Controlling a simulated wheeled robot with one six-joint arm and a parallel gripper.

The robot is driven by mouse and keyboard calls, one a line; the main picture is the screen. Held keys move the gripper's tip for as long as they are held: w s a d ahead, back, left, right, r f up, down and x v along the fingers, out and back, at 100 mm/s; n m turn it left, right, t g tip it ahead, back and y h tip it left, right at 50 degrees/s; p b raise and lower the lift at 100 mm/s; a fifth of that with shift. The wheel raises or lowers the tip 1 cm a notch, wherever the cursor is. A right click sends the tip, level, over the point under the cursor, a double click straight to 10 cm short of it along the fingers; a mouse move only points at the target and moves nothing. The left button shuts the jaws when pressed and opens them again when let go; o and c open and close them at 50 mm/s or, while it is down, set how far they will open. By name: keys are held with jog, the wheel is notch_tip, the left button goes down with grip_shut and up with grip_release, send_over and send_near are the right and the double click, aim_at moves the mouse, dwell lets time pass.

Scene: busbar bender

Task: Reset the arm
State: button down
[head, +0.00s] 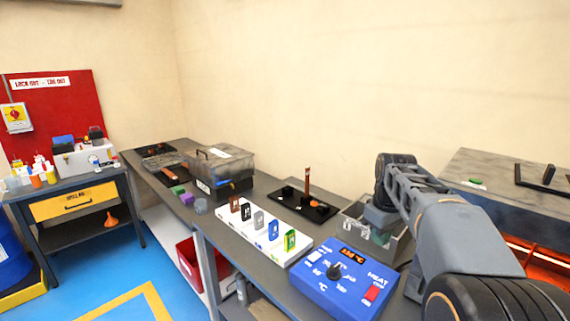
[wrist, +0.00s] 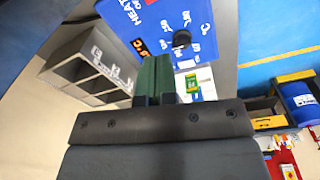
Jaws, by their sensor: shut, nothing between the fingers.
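My arm reaches in from the right of the head view, bent down over the bench. The blue box (wrist: 180,25) also shows there, beyond the fingertips.
A white strip with several coloured tags (head: 292,260) lies left of the blue box. A black base with an upright copper bar (head: 308,180) stands behind it. A grey lidded case (head: 220,165) is farther left. A large machine (head: 500,180) fills the right side.

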jog(key=s+a+f+m+t, duration=0.1)
jog(key=s+a+f, duration=0.3)
jog(key=s, duration=0.4)
jog(key=s+a+f+m+t, duration=0.2)
jog(key=s+a+f+m, duration=0.2)
jog(key=s, duration=0.4)
notch_tip(320, 180, down, 2)
jog(key=shift+s+a+f+m, duration=0.2)
jog(key=shift+s+a+m, duration=0.1)
jog(key=shift+a, duration=0.15)
